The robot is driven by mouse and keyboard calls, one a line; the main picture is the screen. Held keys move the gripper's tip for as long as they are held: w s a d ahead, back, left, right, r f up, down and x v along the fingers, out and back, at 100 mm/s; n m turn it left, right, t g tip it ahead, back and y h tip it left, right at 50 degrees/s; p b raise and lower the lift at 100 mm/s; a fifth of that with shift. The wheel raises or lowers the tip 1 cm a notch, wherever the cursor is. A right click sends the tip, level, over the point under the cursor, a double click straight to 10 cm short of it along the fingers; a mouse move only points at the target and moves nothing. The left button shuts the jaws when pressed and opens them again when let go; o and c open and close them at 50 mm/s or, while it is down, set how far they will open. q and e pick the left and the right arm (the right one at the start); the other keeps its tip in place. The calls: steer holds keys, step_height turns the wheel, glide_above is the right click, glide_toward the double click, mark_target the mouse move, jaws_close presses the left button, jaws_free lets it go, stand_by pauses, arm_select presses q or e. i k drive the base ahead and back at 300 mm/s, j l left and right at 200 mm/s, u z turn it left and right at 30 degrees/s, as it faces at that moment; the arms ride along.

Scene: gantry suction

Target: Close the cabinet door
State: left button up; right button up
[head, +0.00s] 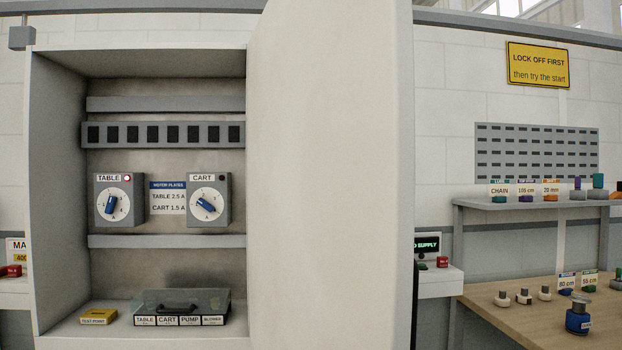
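The cabinet (55,180) stands open on the left of the head view, its inside in plain sight. Its pale door (330,180) is swung out from the right side of the opening toward me. No handle shows on the face I see. Neither of my grippers is in view.
A grey labelled box (185,303) and a yellow test point block (98,316) sit on the cabinet floor. To the right, beyond the door, are a wooden bench (530,312) with small items and a shelf (520,204). A yellow lock-off sign (538,66) hangs above.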

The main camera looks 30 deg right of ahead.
mark_target(332, 266)
steer(key=l+u, duration=0.15)
steer(key=l, duration=0.6)
steer(key=i+l, duration=0.15)
steer(key=l, duration=0.2)
steer(key=i+l+u, duration=0.1)
steer(key=l, duration=0.25)
steer(key=i+l, duration=0.15)
steer(key=l, duration=0.2)
steer(key=u, duration=0.05)
